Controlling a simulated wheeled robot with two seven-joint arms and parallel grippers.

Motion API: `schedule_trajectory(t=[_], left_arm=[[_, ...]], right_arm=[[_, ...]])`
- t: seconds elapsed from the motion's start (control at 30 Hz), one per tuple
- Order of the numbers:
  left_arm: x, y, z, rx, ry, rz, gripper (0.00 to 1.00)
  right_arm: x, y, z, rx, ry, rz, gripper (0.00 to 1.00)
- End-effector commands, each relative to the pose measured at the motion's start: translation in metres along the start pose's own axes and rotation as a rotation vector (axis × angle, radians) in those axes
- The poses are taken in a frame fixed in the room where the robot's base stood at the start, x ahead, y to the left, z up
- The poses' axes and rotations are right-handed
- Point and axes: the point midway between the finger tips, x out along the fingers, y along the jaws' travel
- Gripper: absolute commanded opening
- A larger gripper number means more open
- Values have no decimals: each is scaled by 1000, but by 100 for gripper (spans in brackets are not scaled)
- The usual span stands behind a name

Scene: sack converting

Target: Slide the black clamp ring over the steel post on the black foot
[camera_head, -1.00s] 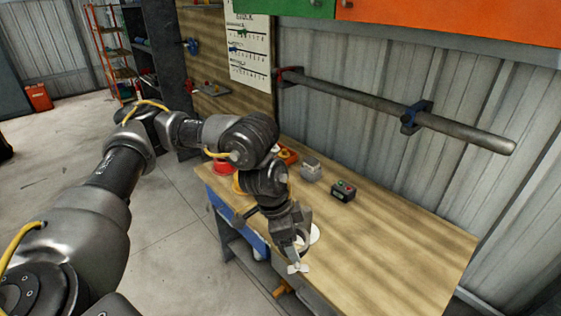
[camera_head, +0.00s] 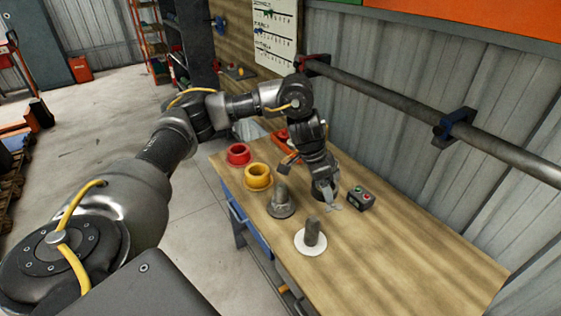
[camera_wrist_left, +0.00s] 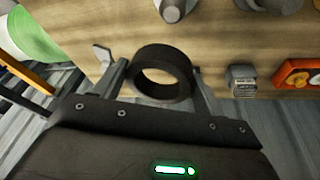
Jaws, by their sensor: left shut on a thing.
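My left gripper (camera_head: 328,204) is over the bench near its back side. In the left wrist view its fingers (camera_wrist_left: 160,85) are shut on the black clamp ring (camera_wrist_left: 163,60), whose open hole shows between them. The ring is hard to make out in the head view. A steel post (camera_head: 281,192) stands upright on the black foot (camera_head: 281,210), left of the gripper and apart from it. A similar post (camera_head: 312,232) stands on a white foot (camera_head: 311,246), nearer to me. My right gripper is not in view.
A small box with red and green buttons (camera_head: 361,198) sits just right of the gripper. A yellow ring-shaped part (camera_head: 258,177) and a red one (camera_head: 238,154) stand at the bench's left. A wall rail (camera_head: 400,100) runs behind. The bench's right part (camera_head: 420,260) is clear.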

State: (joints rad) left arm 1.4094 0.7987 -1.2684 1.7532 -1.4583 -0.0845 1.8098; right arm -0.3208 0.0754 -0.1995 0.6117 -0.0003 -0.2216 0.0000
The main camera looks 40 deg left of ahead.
Motion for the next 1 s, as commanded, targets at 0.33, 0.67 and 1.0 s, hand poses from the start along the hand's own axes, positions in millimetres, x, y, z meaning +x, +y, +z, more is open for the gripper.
schedule_trajectory(t=[0.33,0.67,1.0], left_arm=[[3,-137,63,-332,37,-26,31],[8,-166,96,-405,55,-36,31],[7,-166,96,-405,55,-37,31]], right_arm=[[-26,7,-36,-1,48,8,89],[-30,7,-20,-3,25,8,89],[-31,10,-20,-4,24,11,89]])
